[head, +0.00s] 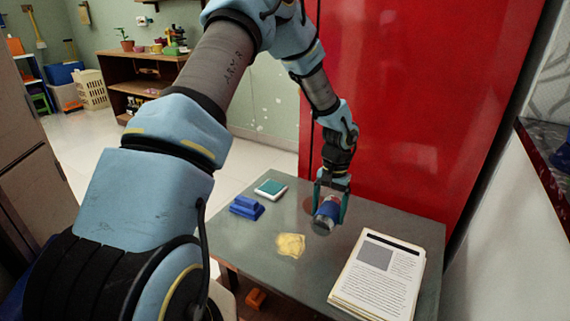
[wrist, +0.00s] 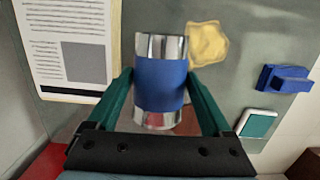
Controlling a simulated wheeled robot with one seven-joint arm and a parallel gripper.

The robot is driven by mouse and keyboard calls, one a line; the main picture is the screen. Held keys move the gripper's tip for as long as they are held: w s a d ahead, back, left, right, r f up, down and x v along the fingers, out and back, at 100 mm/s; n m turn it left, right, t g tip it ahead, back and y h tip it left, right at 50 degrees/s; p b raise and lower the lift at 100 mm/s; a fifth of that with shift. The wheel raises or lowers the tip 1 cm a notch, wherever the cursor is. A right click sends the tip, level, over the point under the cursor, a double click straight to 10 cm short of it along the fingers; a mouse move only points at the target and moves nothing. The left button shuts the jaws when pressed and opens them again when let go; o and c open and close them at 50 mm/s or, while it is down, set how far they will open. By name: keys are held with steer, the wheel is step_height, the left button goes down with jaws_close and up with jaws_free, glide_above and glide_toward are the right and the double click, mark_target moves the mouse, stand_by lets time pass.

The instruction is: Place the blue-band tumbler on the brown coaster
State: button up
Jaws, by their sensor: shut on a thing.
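The blue-band tumbler (head: 326,215) is silvery with a wide blue band. It also shows in the wrist view (wrist: 160,85), between the two green fingers. My gripper (head: 331,204) is shut on it around the band, low over the grey table. The tumbler looks tilted in the head view. The brown coaster (head: 309,204) shows partly at the left of the gripper. In the wrist view a part of the coaster (wrist: 187,124) shows behind the tumbler and fingers; most of it is hidden. I cannot tell whether the tumbler touches the table or coaster.
A printed booklet (head: 381,272) lies to the right on the table (head: 232,240). A crumpled yellow item (head: 290,245) is in front, with a blue block (head: 246,207) and a teal-and-white box (head: 270,188) to the left. A red panel (head: 420,100) stands close behind.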

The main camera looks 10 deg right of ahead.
steer(key=w+a+r+n, duration=0.2)
steer(key=a+n, duration=0.1)
steer(key=a, duration=0.8)
steer(key=w+a+r+n+p, duration=0.1)
steer(key=a+r+n, duration=0.15)
steer(key=a, duration=0.85)
steer(key=w+a+r+n, duration=0.2)
steer(key=a+n, duration=0.1)
steer(key=a, duration=0.8)
steer(key=shift+m+h, duration=0.25)
steer(key=shift+h, duration=0.15)
steer(key=s+r+p, duration=0.1)
steer(key=p, duration=0.4)
steer(key=r+p, duration=0.2)
steer(key=p, duration=0.3)
steer(key=s+r+p, duration=0.1)
steer(key=r+p, duration=0.1)
steer(key=p, duration=0.3)
steer(key=shift+s+d+r, duration=0.1)
steer(key=shift+s+d, duration=0.1)
steer(key=shift+s, duration=0.15)
